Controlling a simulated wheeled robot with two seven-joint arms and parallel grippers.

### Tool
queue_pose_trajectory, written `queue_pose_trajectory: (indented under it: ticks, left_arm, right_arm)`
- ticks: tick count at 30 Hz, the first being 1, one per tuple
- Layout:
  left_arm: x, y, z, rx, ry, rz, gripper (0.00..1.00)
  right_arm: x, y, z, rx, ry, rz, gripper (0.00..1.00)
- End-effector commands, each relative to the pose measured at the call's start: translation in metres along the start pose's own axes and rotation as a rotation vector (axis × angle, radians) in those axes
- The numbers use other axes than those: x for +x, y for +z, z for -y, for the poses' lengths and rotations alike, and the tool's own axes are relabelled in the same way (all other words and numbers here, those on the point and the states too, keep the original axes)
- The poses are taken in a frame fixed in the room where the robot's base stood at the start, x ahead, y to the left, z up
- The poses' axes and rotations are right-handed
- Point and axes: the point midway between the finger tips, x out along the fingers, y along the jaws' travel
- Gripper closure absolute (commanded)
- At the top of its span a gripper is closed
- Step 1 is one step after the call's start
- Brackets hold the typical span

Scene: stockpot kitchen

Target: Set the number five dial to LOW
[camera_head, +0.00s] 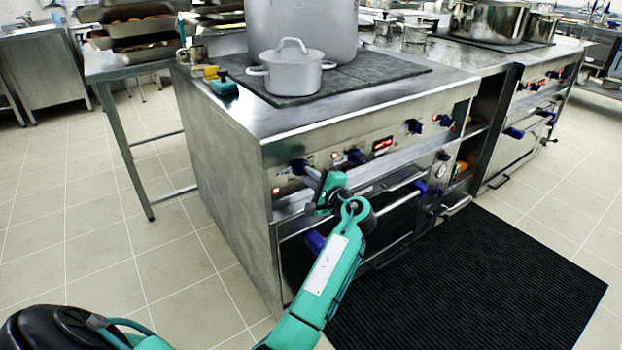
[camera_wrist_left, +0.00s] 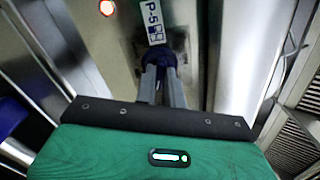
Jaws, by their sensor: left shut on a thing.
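The number five dial is a dark blue knob (camera_wrist_left: 160,54) in the left wrist view, below a white label marked P-5 (camera_wrist_left: 153,18). In the head view it is the dark blue knob (camera_head: 299,166) at the left end of the stove's front panel. My left gripper (camera_head: 314,176) reaches it from the front, and its two grey fingers (camera_wrist_left: 162,76) are shut on the knob. The fingers hide part of the knob, and I cannot read its setting. A red light (camera_wrist_left: 106,7) glows left of the label. My right gripper is not in view.
A small pot (camera_head: 291,72) and a large stockpot (camera_head: 300,25) stand on top. A black mat (camera_head: 470,285) covers the floor in front.

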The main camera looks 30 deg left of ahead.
Motion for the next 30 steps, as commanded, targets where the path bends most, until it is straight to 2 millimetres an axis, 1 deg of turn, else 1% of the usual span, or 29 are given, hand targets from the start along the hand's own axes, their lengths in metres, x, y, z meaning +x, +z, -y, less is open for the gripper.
queue_pose_trajectory:
  ticks: [6,16,17,18,20,30]
  left_arm:
    - [0.0,0.0,-0.0012,-0.023,0.002,0.001,1.0]
    - [0.0,0.0,-0.0012,-0.023,0.003,0.001,1.0]
    - [-0.0001,0.0,-0.0012,-0.023,0.002,0.001,0.86]
    - [-0.0001,0.0,-0.0012,-0.023,0.002,0.0,0.78]
    - [-0.0001,-0.0001,-0.0011,-0.023,0.002,0.0,0.68]
    - [0.0007,0.0002,-0.0003,-0.023,0.001,0.0,0.68]
  right_arm:
    - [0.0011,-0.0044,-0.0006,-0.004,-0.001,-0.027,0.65]
    - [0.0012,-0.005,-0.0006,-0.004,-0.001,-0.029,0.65]
    - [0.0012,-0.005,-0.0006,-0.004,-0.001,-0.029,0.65]
    - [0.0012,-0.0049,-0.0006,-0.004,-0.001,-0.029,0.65]
    - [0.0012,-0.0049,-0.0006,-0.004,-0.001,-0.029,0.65]
    - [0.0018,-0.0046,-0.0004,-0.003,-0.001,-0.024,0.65]
